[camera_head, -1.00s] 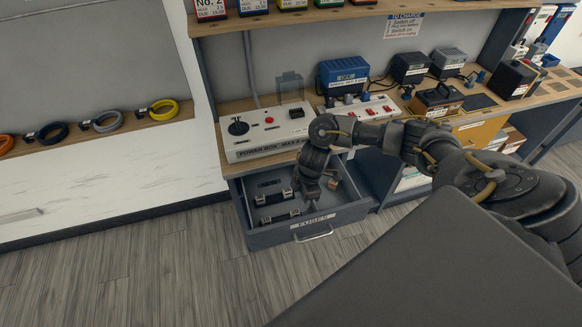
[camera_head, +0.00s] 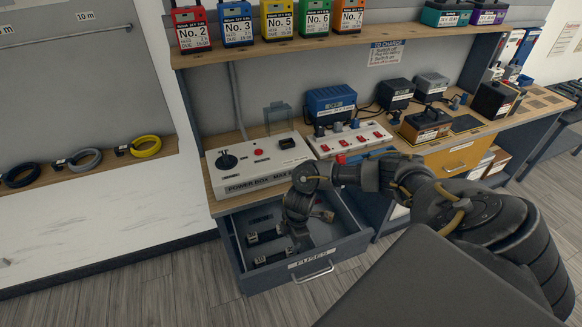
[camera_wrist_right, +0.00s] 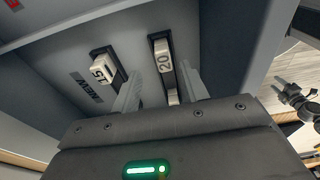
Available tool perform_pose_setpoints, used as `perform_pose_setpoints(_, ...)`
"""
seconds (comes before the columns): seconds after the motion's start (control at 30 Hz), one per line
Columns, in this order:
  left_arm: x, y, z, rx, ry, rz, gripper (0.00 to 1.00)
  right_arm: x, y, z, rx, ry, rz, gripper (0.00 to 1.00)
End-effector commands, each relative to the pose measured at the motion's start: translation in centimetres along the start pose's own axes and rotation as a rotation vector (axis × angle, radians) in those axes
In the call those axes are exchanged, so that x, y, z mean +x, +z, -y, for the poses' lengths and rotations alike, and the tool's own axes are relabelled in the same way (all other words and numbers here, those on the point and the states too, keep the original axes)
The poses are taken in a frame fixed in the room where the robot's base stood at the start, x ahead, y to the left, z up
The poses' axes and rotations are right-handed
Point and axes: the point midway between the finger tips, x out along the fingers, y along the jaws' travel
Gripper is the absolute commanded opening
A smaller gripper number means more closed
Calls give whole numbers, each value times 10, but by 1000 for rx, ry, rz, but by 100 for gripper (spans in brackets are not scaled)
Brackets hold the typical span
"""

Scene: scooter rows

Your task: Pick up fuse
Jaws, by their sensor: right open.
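The open drawer (camera_head: 340,244), labelled FUSES, holds dark fuses with pale ends. One fuse (camera_head: 265,236) lies at the drawer's left and another fuse (camera_head: 272,257) lies nearer its front. My right gripper (camera_head: 302,244) reaches down into the drawer. Its fingers (camera_wrist_right: 160,90) are spread, with no grip on a fuse visible. My left gripper is out of view.
A white power box (camera_head: 258,165) stands on the bench above the drawer. A white power strip (camera_head: 350,138), a blue charger (camera_head: 331,103) and other chargers stand to its right. The drawer walls stand close around my right gripper.

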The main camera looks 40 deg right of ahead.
Motion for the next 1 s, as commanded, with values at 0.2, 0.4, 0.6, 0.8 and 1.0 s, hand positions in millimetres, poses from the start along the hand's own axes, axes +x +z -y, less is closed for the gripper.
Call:
perform_pose_setpoints(0.2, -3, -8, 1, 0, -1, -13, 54, 14, 0, 3, -1, -4, 1, 44)
perform_pose_setpoints(0.4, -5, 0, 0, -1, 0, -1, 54, 44, 0, 5, -1, -1, 1, 44)
perform_pose_setpoints(0.6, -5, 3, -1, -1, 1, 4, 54, 52, 0, 4, -3, 1, 0, 44)
perform_pose_setpoints(0.8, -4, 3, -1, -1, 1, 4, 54, 52, 0, 5, -3, 0, 0, 38)
perform_pose_setpoints(1.0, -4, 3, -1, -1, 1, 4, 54, 52, 0, 5, -3, 0, 0, 11)
